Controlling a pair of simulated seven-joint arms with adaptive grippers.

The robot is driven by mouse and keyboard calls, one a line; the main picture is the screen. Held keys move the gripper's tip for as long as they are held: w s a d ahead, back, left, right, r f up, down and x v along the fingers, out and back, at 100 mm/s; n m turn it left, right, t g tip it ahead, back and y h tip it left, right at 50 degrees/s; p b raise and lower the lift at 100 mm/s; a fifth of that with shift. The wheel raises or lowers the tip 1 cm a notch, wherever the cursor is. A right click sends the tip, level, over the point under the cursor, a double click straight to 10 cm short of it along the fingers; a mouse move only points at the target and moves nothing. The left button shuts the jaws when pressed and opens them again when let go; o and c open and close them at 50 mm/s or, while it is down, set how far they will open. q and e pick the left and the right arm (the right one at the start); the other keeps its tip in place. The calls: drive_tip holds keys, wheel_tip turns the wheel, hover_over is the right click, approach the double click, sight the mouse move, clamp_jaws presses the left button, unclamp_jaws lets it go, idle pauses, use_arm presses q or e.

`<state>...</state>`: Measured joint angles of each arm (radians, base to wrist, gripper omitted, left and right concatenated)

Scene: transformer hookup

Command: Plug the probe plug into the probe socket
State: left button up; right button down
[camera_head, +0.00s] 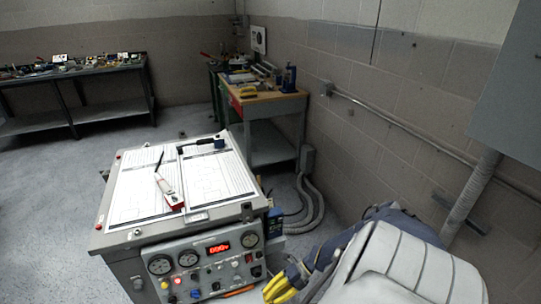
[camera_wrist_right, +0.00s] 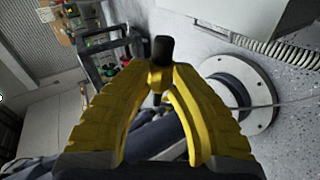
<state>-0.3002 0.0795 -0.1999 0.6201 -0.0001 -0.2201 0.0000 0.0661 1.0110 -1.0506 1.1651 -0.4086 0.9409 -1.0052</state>
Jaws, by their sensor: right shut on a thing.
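My right gripper (camera_head: 272,287), with yellow fingers, is low in the head view, right of the front panel of the grey test bench (camera_head: 180,243). In the right wrist view the gripper (camera_wrist_right: 160,74) is shut on a black plug (camera_wrist_right: 162,49), which I take to be the probe plug. Its rounded end stands out past the fingertips, and a dark lower part shows between the fingers. In the head view the plug cannot be made out. I cannot tell which fitting is the probe socket; small knobs and jacks sit on the front panel. My left gripper is not in view.
Diagram sheets (camera_head: 128,195) cover the bench top, with a red-and-white tester (camera_head: 168,192) on them. A small blue box (camera_head: 275,222) is on the bench's right side. A wooden workbench (camera_head: 262,103) stands behind, by the wall. Grey floor (camera_head: 50,235) is clear at left.

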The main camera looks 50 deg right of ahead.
drive_tip(key=shift+d, duration=0.15)
drive_tip(key=shift+w+d+f, duration=0.15)
drive_tip(key=shift+w+d, duration=0.35)
drive_tip(key=shift+w, duration=0.35)
drive_tip(key=shift+w+d+f, duration=0.2)
drive_tip(key=shift+w+d, duration=0.3)
drive_tip(key=shift+w, duration=0.3)
drive_tip(key=shift+w+d+f, duration=0.15)
drive_tip(key=shift+w+d, duration=0.35)
drive_tip(key=shift+w, duration=0.35)
drive_tip(key=shift+w+d+f, duration=0.15)
drive_tip(key=shift+w+d, duration=0.3)
drive_tip(key=shift+w, duration=0.2)
drive_tip(key=shift+w+d+f, duration=0.1)
drive_tip(key=shift+w+d, duration=0.3)
drive_tip(key=shift+w, duration=0.25)
drive_tip(key=c, duration=1.2)
unclamp_jaws()
drive_tip(key=shift+s+a+r, duration=0.15)
drive_tip(key=shift+s+a, duration=0.3)
drive_tip(key=shift+s, duration=0.25)
drive_tip(key=shift+s+a+r, duration=0.15)
drive_tip(key=shift+s+a, duration=0.25)
drive_tip(key=shift+s, duration=0.3)
drive_tip(key=shift+s+a+r, duration=0.15)
drive_tip(key=shift+s+a, duration=0.3)
drive_tip(key=shift+s, duration=0.25)
